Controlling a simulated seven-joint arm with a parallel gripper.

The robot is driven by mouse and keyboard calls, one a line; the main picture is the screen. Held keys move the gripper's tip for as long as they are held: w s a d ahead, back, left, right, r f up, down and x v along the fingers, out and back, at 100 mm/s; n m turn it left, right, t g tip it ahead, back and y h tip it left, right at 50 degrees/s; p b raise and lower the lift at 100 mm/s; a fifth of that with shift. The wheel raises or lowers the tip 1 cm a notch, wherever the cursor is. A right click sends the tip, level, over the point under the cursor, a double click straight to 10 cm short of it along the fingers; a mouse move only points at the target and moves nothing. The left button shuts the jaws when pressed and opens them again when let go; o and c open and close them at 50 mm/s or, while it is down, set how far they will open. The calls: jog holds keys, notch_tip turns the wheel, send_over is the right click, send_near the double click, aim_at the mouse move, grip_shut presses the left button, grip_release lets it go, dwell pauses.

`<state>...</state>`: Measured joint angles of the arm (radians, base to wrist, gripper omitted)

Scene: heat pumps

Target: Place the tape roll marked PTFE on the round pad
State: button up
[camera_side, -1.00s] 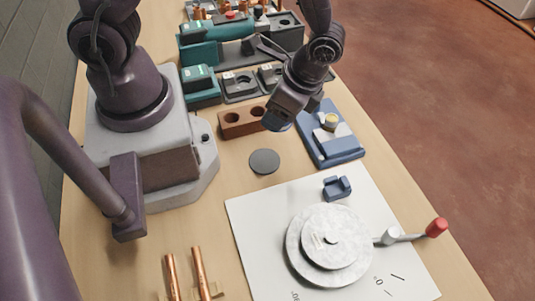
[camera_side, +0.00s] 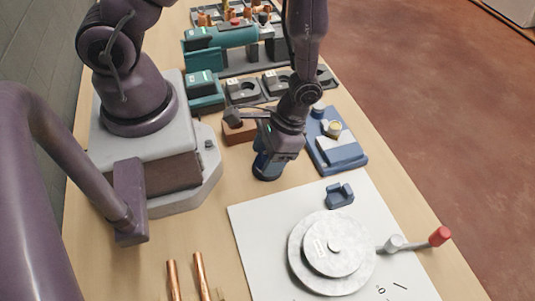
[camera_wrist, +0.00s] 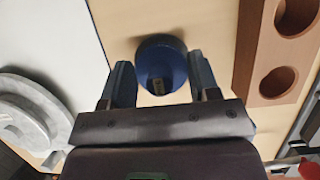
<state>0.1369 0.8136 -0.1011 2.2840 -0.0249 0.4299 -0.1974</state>
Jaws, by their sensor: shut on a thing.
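A brown block with holes (camera_side: 238,133) stands close behind my gripper. A blue stand (camera_side: 343,155) is to the right. A white sheet (camera_side: 262,225) carries a grey stepped disc (camera_side: 334,247) and a red-knobbed lever (camera_side: 439,236). Dark holders (camera_side: 242,90) sit behind.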

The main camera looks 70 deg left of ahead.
jog(key=shift+f, duration=0.35)
jog(key=o, duration=0.7)
jog(key=shift+o, duration=0.2)
jog(key=w+a+r+t, duration=0.2)
jog(key=r+t, duration=0.1)
jog(key=r, duration=1)
jog(key=w+a+r+t, duration=0.2)
jog(key=w+r, duration=0.1)
jog(key=r, duration=0.9)
jog(key=s+a+r+t, duration=0.2)
jog(key=s+r+t, duration=0.3)
jog(key=r, duration=0.3)
jog(key=shift+s+a+r, duration=0.25)
jog(key=shift+s+r, duration=0.1)
jog(key=shift+s, duration=0.1)
